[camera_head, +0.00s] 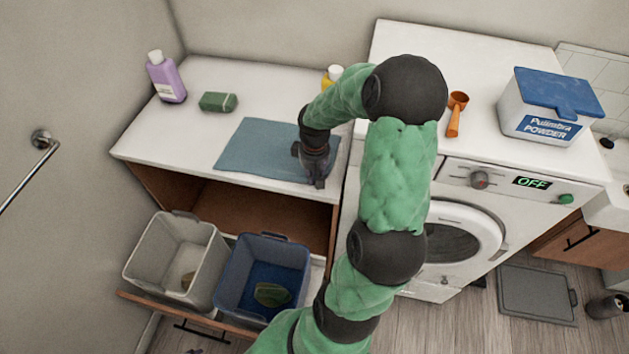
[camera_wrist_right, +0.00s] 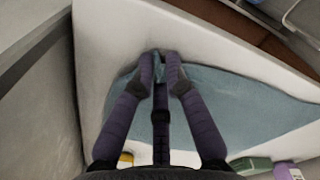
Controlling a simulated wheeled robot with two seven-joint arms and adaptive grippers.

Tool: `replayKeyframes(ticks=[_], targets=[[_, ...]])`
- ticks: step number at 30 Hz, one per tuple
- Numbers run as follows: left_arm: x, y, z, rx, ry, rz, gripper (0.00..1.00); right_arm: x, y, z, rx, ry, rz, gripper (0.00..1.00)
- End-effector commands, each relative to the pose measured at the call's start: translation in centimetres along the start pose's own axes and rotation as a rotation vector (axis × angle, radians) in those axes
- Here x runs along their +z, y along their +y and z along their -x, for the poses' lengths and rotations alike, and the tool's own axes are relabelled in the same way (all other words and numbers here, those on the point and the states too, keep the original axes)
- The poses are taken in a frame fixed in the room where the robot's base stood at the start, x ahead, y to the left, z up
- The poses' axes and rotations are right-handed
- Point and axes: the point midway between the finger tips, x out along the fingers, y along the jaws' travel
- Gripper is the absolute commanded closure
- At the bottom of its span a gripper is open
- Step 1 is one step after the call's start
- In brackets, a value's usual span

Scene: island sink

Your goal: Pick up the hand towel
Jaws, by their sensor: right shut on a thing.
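The hand towel (camera_head: 250,148) is a flat blue-grey cloth on the white counter, left of the washing machine. My right gripper (camera_head: 317,178) points down at the towel's right side, near the counter's front edge. In the right wrist view the fingers (camera_wrist_right: 160,72) are closed together, with a bit of blue cloth pinched between their tips. The rest of the towel (camera_wrist_right: 235,105) lies spread on the counter in that view. The arm hides part of the towel's right edge in the head view. My left gripper is not in view.
A green block (camera_head: 217,102) and a purple bottle (camera_head: 167,78) stand left of the towel. A yellow bottle (camera_head: 333,74) is partly behind my arm. An orange scoop (camera_head: 456,112) and a powder box (camera_head: 545,108) sit on the washer. An open drawer holds grey (camera_head: 150,247) and blue bins (camera_head: 238,262).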

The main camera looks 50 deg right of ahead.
Motion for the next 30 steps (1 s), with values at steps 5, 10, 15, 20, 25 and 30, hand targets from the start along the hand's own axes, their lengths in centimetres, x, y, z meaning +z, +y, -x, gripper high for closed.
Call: replayKeyframes(ticks=[5, 10, 15, 20, 25, 30], targets=[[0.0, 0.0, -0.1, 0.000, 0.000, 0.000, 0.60, 0.8, -0.6, -0.8, -0.013, -0.025, 0.004, 1.00], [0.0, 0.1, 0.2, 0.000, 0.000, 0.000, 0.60, 0.8, -0.6, -0.6, -0.014, -0.026, 0.004, 1.00], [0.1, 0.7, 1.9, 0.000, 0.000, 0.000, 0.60, 0.7, -0.5, 1.8, -0.011, -0.022, 0.004, 1.00], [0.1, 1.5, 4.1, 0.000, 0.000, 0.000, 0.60, 0.4, -0.3, 4.9, -0.008, -0.016, 0.003, 1.00], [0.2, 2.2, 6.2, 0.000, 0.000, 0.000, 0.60, 0.3, -0.2, 7.8, -0.006, -0.012, 0.003, 1.00], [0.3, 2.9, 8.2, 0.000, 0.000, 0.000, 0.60, 0.2, -0.2, 10.8, -0.006, -0.011, 0.002, 1.00]])
